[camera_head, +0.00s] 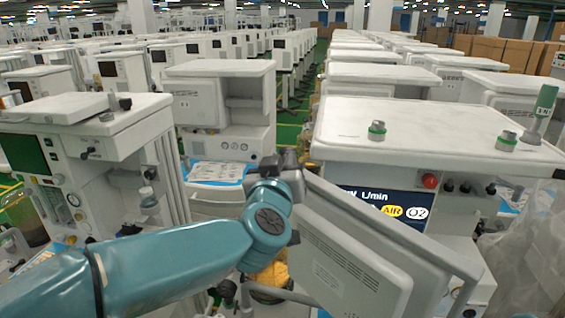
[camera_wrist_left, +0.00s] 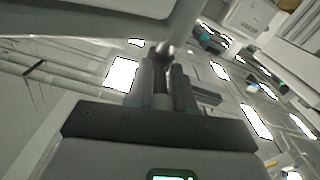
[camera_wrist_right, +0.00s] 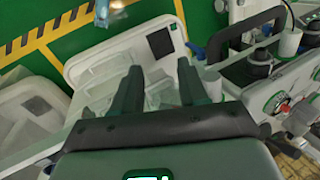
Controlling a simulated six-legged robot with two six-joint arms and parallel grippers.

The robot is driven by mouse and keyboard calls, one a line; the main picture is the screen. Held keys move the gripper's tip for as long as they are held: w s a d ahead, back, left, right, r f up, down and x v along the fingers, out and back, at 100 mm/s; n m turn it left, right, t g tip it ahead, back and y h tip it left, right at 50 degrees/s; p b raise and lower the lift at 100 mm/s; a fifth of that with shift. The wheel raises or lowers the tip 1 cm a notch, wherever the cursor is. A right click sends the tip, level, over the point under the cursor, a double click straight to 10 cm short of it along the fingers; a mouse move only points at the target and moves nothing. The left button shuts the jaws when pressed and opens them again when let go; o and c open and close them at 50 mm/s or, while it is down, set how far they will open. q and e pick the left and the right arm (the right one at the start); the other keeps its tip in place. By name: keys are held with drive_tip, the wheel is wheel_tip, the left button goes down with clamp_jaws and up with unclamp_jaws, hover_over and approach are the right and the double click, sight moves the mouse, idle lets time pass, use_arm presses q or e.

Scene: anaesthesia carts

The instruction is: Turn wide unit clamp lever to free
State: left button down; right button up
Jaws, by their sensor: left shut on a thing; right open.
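The wide white unit (camera_head: 420,130) with a blue AIR and O2 display stands at the right in the head view. My left gripper (camera_head: 288,165) is at its left front side, beside a tilted grey panel. In the left wrist view, my left gripper (camera_wrist_left: 162,75) is shut on a slim dark bar (camera_wrist_left: 160,92), which looks like the clamp lever; a round metal joint (camera_wrist_left: 165,48) shows at its far end. The fingers and wrist hide much of it, so its angle is unclear. My right gripper (camera_wrist_right: 160,70) is open and empty in the right wrist view.
The tilted grey panel (camera_head: 345,250) is close to my left wrist. Another white cart (camera_head: 95,130) stands at the left. In the right wrist view, a pale tray (camera_wrist_right: 95,65) lies beyond my right fingers, with machine knobs (camera_wrist_right: 260,65) at the right.

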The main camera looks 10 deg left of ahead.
use_arm(q)
drive_tip(key=c, duration=1.1)
unclamp_jaws()
drive_tip(key=shift+w+f, duration=0.1)
drive_tip(key=shift+w, duration=0.1)
drive_tip(key=s+b, duration=0.1)
drive_tip(key=s, duration=0.4)
drive_tip(key=s+b, duration=0.1)
drive_tip(key=s, duration=0.5)
drive_tip(key=s+b, duration=0.1)
drive_tip(key=s, duration=0.4)
drive_tip(key=shift+s+a, duration=0.25)
